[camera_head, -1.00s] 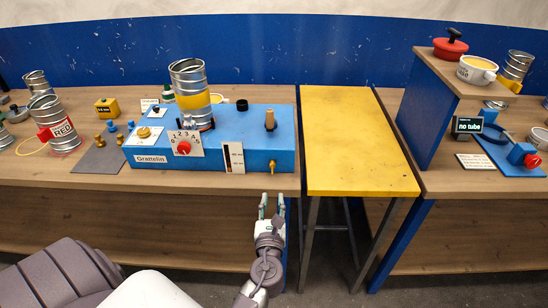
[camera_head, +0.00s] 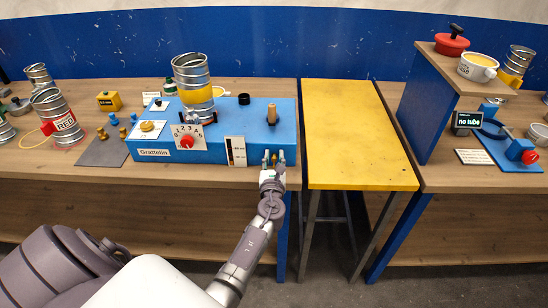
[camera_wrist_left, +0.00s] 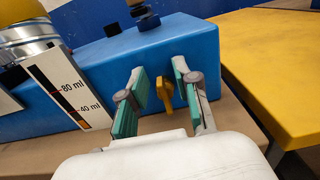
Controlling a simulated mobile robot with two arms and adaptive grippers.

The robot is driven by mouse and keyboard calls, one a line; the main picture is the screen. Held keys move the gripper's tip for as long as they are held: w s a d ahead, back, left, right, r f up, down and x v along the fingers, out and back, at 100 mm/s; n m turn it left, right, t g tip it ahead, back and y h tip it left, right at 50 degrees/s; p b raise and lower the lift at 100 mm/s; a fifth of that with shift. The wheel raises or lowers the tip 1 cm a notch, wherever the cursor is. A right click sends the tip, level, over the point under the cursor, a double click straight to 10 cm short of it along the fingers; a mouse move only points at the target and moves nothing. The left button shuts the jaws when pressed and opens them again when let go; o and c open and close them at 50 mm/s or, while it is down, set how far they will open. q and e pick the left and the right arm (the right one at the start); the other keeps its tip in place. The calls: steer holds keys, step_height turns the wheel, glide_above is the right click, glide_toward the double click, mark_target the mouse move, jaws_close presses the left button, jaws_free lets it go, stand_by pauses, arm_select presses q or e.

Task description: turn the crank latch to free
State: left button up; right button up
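The crank latch appears to be the small yellow handle (camera_wrist_left: 165,93) on the front face of the blue machine (camera_wrist_left: 110,60), near its right end. In the left wrist view it hangs roughly upright between my left gripper's fingers (camera_wrist_left: 156,92), with a gap on each side. The gripper is open, and its green pads do not touch the handle. In the head view the left gripper (camera_head: 273,160) is at the machine's front, and the yellow handle (camera_head: 274,158) shows between its fingertips. My right gripper is not in view.
The blue machine (camera_head: 215,154) carries a metal duct (camera_head: 190,75), a dial with a red knob (camera_head: 187,142) and a wooden peg (camera_head: 272,115). A yellow table (camera_head: 360,130) stands to the right. A raised shelf with a red-lidded pot (camera_head: 452,44) is beyond it.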

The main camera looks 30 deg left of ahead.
arm_select(q)
jaws_close()
steer(key=shift+n, duration=0.3)
steer(key=n+b, duration=0.1)
steer(key=n, duration=0.1)
steer(key=n+b, duration=0.1)
steer(key=shift+s+a+f+b, duration=0.15)
steer(key=shift+a+f+b, duration=0.1)
steer(key=shift+a+b, duration=0.05)
steer(key=n, duration=0.1)
steer(key=n+b, duration=0.2)
steer(key=n, duration=0.1)
steer(key=shift+s+a+f, duration=0.15)
steer(key=shift+a+f, duration=0.05)
steer(key=shift+a, duration=0.05)
steer(key=n+b, duration=0.2)
steer(key=n, duration=0.1)
steer(key=n+b, duration=0.1)
steer(key=n, duration=0.1)
steer(key=shift+s+a+f+b, duration=0.15)
steer(key=shift+a+f+b, duration=0.05)
steer(key=shift+f+b, duration=0.2)
steer(key=shift+a+f+n+b, duration=0.15)
steer(key=shift+n+b, duration=0.55)
steer(key=shift+n, duration=0.65)
steer(key=shift+d+f+n+b, duration=0.1)
steer(key=shift+n+b, duration=0.55)
steer(key=shift+n, duration=0.7)
